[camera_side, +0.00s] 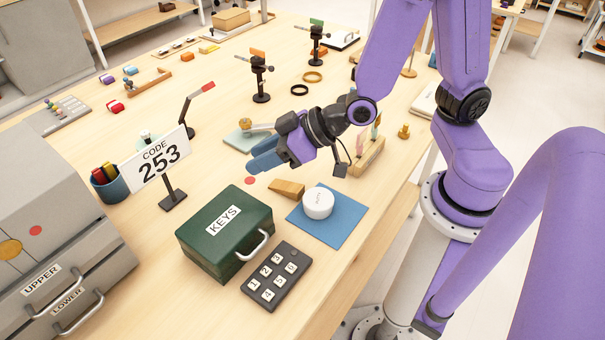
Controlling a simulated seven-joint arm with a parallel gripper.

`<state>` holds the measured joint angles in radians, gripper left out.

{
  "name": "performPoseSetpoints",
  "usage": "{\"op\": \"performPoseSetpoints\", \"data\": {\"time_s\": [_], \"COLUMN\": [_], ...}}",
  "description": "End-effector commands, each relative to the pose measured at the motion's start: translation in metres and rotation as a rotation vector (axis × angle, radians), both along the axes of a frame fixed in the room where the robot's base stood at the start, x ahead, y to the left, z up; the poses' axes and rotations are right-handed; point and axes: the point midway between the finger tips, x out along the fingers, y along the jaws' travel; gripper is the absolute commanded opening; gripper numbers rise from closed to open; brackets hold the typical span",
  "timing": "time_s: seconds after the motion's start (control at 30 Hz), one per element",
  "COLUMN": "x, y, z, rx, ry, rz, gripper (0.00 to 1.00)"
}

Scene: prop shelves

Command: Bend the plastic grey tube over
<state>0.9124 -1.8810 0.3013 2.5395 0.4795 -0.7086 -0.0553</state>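I cannot make out a grey plastic tube for certain. A dark stand (188,114) carries a tilted thin grey arm with a red end, left of my gripper. Two black stands, one with an orange top (260,80) and one with a green top (317,46), hold short crosswise pieces farther back. My gripper (262,156) is above the middle of the table, its blue fingers pointing left and apart from these stands. No held object shows. The finger gap is too unclear to judge.
A green KEYS box (226,240), a dark keypad (275,277) and a blue mat (345,226) with a white round piece (318,203) lie in front. A CODE 253 sign (157,164) stands left. Grey drawers (45,225) fill the left edge. Bare wood lies between the sign and my gripper.

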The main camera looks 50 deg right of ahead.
Motion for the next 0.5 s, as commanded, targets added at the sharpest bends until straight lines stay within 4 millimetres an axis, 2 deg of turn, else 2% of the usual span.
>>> {"op": "performPoseSetpoints", "data": {"time_s": [0.23, 0.5], "x": [-0.027, -0.057], "y": [0.009, 0.01], "z": [0.0, 0.0], "rx": [-0.043, -0.113], "ry": [0.112, 0.224], "rz": [0.101, 0.208], "gripper": [0.37, 0.37]}}
